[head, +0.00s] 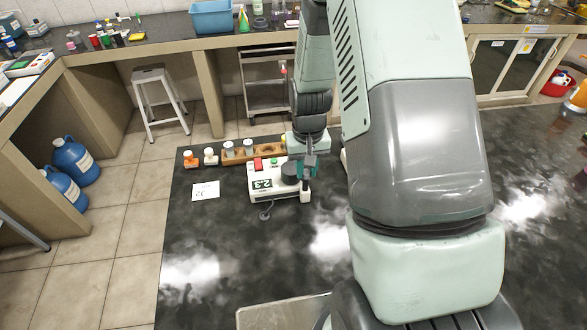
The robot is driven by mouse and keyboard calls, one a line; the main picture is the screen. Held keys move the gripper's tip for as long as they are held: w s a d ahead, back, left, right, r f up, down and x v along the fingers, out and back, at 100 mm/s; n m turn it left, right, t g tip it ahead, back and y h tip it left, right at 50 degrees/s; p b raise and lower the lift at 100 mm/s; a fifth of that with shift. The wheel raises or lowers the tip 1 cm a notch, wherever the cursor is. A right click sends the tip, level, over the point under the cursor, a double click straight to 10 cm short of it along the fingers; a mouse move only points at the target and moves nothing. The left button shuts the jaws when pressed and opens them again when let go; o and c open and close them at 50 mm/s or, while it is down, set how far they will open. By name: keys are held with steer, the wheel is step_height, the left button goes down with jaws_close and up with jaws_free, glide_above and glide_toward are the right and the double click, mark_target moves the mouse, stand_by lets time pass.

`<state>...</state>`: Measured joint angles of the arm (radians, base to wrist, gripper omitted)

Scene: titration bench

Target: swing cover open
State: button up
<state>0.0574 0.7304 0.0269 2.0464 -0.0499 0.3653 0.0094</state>
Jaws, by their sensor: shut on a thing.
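My gripper (307,176) points down at the right of this part. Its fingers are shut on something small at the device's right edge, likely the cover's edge. The exact contact is hidden.
A wooden rack (233,158) with bottles stands behind the device. Orange-labelled (191,159) and white (210,157) small bottles are at its left. A paper label (205,191) lies left. A small grey round piece (265,213) lies in front.

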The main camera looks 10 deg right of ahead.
steer(key=n, duration=1.2)
